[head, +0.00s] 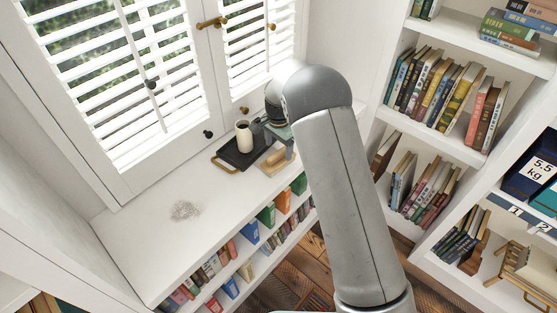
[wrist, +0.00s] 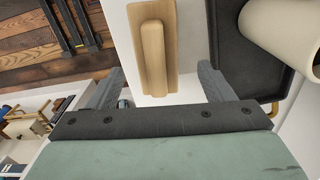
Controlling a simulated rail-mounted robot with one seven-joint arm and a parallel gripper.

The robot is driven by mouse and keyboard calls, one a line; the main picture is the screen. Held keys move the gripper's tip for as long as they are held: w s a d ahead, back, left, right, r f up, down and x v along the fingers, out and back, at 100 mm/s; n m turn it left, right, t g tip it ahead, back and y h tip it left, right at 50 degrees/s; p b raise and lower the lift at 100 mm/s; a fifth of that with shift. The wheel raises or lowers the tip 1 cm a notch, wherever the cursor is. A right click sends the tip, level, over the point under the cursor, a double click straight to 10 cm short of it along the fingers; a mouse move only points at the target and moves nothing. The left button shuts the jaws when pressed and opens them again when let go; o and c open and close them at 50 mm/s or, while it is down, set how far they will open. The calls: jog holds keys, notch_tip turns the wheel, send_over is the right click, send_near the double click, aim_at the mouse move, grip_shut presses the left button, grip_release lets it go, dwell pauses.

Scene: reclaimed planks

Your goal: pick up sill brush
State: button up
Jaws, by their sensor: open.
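The sill brush (head: 273,162) has a pale wooden back with a rounded handle and lies on the white sill, just right of a black tray in the head view. In the wrist view the brush (wrist: 153,45) is upright in the picture, ahead of and between the fingers of my gripper (wrist: 161,70). The fingers are spread apart with nothing between them that I can see held. The bristles are hidden beneath the back. In the head view my gripper (head: 287,146) is above and beside the brush, partly hidden by my arm.
The black tray (head: 237,155) holds a cream cup (head: 244,136); the cup (wrist: 290,35) is close right of my gripper in the wrist view. Grey dust (head: 186,210) lies on the sill (head: 145,237). Shutters stand behind. Bookshelves are below and at right.

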aim_at(278, 152)
jog(key=f, duration=0.3)
jog(key=f+p, duration=0.1)
jog(key=f, duration=0.1)
jog(key=shift+s, duration=0.3)
jog(key=c, duration=1.1)
jog(key=shift+c, duration=0.2)
jog(key=shift+r, duration=0.1)
jog(key=shift+r, duration=0.6)
jog(key=s+d+r+b, duration=0.2)
jog(key=s+d+r, duration=0.7)
jog(key=s+r, duration=0.1)
jog(key=shift+d+r+b, duration=0.3)
jog(key=shift+d+r, duration=0.05)
jog(key=shift+r, duration=0.45)
jog(key=shift+s, duration=0.1)
